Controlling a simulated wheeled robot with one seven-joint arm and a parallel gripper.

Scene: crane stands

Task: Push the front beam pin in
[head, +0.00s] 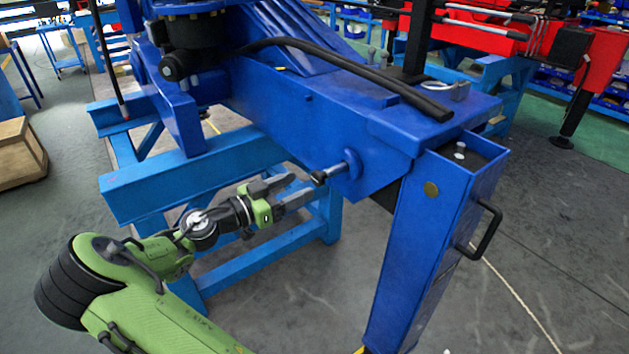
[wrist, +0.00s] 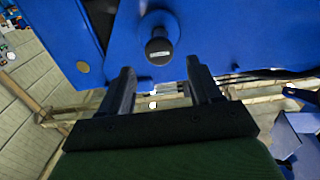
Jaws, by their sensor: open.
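The front beam pin (head: 335,171) sticks out of the side of the blue beam (head: 290,110), with a blue collar at its base and a black knob at its outer end. In the wrist view the pin (wrist: 158,46) shows its dark round end face with a small pale label, seen nearly end-on. My gripper (head: 302,188) is open and empty, just left of the pin's knob in the head view. In the wrist view its two fingers (wrist: 160,72) are spread just below the knob in the picture. I see no contact between them.
A blue leg (head: 425,260) with a black handle (head: 485,230) stands right of the pin. A blue trestle (head: 190,180) stands behind my arm. A black hose (head: 350,70) lies on the beam. Grey floor (head: 300,310) is open below the pin.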

